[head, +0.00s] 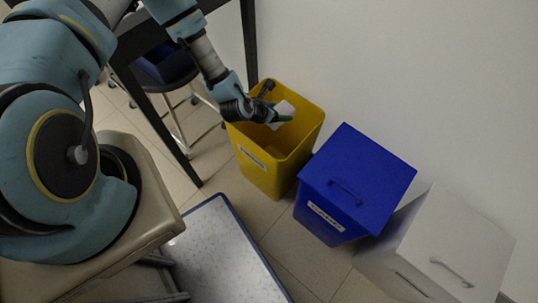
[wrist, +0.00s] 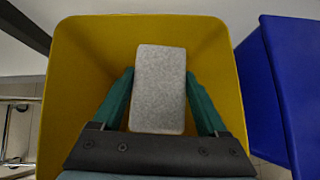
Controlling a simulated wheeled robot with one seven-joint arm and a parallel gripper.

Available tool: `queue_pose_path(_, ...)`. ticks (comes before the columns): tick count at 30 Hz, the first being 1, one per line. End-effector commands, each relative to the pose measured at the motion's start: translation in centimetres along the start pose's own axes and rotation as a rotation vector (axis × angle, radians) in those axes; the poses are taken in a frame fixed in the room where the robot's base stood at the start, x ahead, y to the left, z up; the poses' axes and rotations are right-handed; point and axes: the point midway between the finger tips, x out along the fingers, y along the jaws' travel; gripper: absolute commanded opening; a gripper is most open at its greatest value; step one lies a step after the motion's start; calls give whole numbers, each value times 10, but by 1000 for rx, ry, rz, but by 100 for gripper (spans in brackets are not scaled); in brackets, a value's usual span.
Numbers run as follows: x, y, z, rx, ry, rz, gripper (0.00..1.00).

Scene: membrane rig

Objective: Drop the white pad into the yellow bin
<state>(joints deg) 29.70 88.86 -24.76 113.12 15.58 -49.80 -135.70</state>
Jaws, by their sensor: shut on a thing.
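The yellow bin (head: 264,168) stands open on the floor in the middle of the head view, with a label on its front. Its walls (wrist: 65,110) surround my gripper in the wrist view. The white pad (head: 284,113) is a pale, speckled rectangular block, seen large in the wrist view (wrist: 160,85). My gripper (head: 279,118) has its green fingers (wrist: 160,100) shut on the pad's two sides. It holds the pad over the bin's opening. How far the pad is above or below the rim is hard to tell.
A blue lidded bin (head: 345,195) stands right of the yellow bin, and a white lidded bin (head: 440,250) stands beyond it. A dark-legged table (head: 150,110) and a stool (head: 185,115) are to the left. A low blue-edged, speckled surface (head: 222,255) lies in front.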

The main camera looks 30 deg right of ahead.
Motion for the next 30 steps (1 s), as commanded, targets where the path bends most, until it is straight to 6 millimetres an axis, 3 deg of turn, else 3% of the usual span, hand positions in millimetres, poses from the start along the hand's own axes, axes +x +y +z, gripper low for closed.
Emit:
queue_pose_path(10, 4, 0, -4, 0, 0, 0, 7)
queue_pose_path(11, 4, 0, -4, 0, 0, 0, 79)
queue_pose_path(16, 4, 0, -4, 0, 0, 0, 98)
queue_pose_path(25, 2, 0, -4, -1, 0, 1, 100)
queue_pose_path(30, -18, 1, -5, -3, 0, 1, 100)
